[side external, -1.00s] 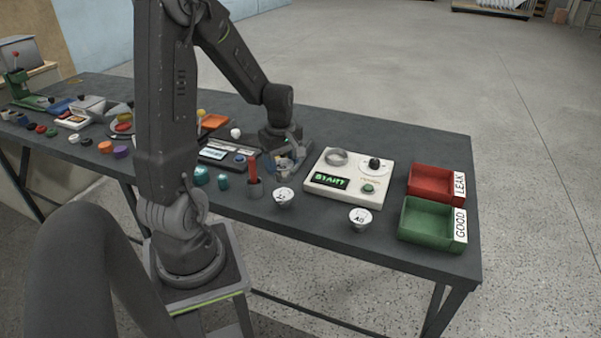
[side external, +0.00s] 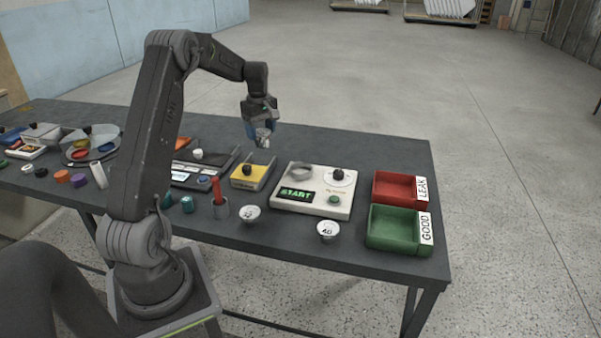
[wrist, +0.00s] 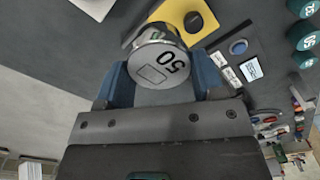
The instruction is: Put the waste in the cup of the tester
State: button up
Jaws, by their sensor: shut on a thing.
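My gripper (side external: 262,124) is raised above the far part of the table, left of and behind the tester. It is shut on a silver round waste (side external: 263,138), which hangs clear of the table. In the wrist view the waste (wrist: 158,64) shows a grey face marked 50, between the two blue fingers (wrist: 160,84). The white tester (side external: 313,203) has an open ring-shaped cup (side external: 300,171) at its back left, which looks empty. It also has a black knob, a green button and a green display reading START.
A yellow block with a black knob (side external: 251,175) stands left of the tester. Two more round pieces (side external: 250,213) (side external: 327,230) sit in front. Red LEAK (side external: 394,188) and green GOOD (side external: 393,237) trays stand at the right. A grey cup holds a red stick (side external: 217,192).

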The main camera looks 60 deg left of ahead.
jog(key=w+d+f, duration=0.1)
jog(key=w+f, duration=0.1)
jog(key=w, duration=0.1)
jog(key=w+d+f, duration=0.2)
jog(key=w, duration=0.2)
jog(key=w+d+f, duration=0.2)
jog(key=w+f, duration=0.1)
jog(key=shift+w, duration=0.25)
jog(key=shift+f, duration=1.95)
jog(key=shift+f, duration=0.1)
jog(key=o, duration=1.1)
jog(key=shift+c, duration=0.2)
